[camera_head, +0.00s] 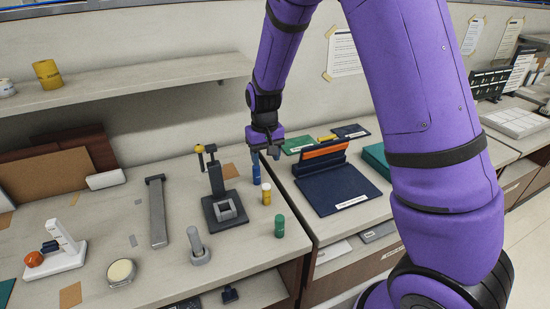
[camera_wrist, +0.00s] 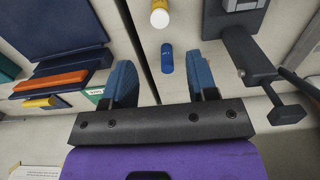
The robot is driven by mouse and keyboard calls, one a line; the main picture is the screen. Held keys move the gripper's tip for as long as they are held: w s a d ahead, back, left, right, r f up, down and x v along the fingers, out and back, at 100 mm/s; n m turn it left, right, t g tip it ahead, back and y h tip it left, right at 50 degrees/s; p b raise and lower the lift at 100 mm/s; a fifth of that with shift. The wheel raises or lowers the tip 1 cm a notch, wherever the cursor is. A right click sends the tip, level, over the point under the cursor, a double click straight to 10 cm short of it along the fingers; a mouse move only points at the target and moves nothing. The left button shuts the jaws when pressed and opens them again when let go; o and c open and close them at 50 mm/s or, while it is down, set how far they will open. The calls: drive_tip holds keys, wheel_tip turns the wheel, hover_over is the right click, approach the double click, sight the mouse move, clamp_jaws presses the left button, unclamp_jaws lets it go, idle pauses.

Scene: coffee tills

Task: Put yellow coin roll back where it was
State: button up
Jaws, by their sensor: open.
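A short yellow cylinder with a pale top, which looks like the yellow coin roll (camera_head: 266,194), stands upright on the left counter near its right edge. It also shows at the top of the wrist view (camera_wrist: 159,14). A blue roll (camera_wrist: 167,58) stands behind it, and a green roll (camera_head: 279,226) stands nearer the front. My gripper (camera_head: 266,160) is behind the yellow roll, above the counter. In the wrist view its blue fingers (camera_wrist: 161,76) are wide apart with nothing held. The blue roll appears beyond the gap between them; the yellow roll is farther out.
A dark press-like stand (camera_head: 225,208) is left of the rolls. Right of them, across a counter seam, lies a navy mat (camera_head: 340,192) with an orange-topped piece (camera_head: 324,149). A small yellow item (camera_head: 327,138) lies behind that piece. A shelf (camera_head: 130,82) overhangs the back left.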

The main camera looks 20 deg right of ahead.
drive_tip(key=s+d+r+t+y, duration=0.1)
drive_tip(key=s+d+r, duration=0.1)
drive_tip(key=s+r, duration=0.5)
drive_tip(key=s+d+r+t, duration=0.1)
drive_tip(key=s+d+r, duration=0.15)
drive_tip(key=r, duration=0.85)
drive_tip(key=s+d+r+t, duration=0.1)
drive_tip(key=s+r, duration=0.3)
drive_tip(key=s, duration=0.6)
drive_tip(key=s+d+r+t+h, duration=0.1)
drive_tip(key=s+r, duration=0.3)
drive_tip(key=s, duration=0.5)
drive_tip(key=shift+s+d+r+t, duration=0.2)
drive_tip(key=shift+s+t, duration=0.2)
drive_tip(key=shift+t, duration=0.2)
